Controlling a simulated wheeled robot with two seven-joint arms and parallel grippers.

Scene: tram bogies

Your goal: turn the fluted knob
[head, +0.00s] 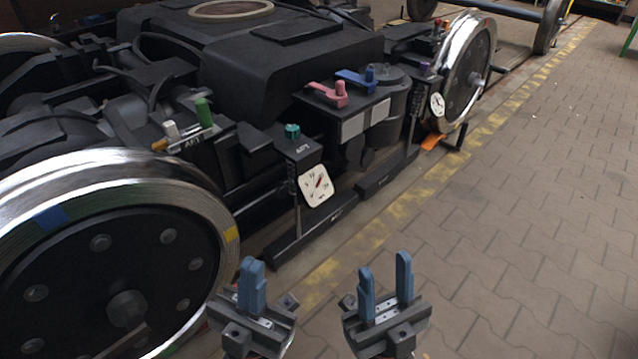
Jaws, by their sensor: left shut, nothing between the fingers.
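A teal knob (292,131), which looks fluted, sits on top of a black post box marked AFT on the near side of the bogie. A white dial (316,186) with a red needle is mounted on the post below it. My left gripper (253,264) is shut and empty, in front of and below the post, apart from the knob. My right gripper (385,266) is open and empty, farther right over the paving. Neither gripper touches anything.
A large wheel (110,250) stands at the left. Green and white handles (204,112), pink and blue levers (340,92) and a purple knob (425,69) with a second dial (437,104) are on the bogie. The brick paving (540,200) at the right is clear.

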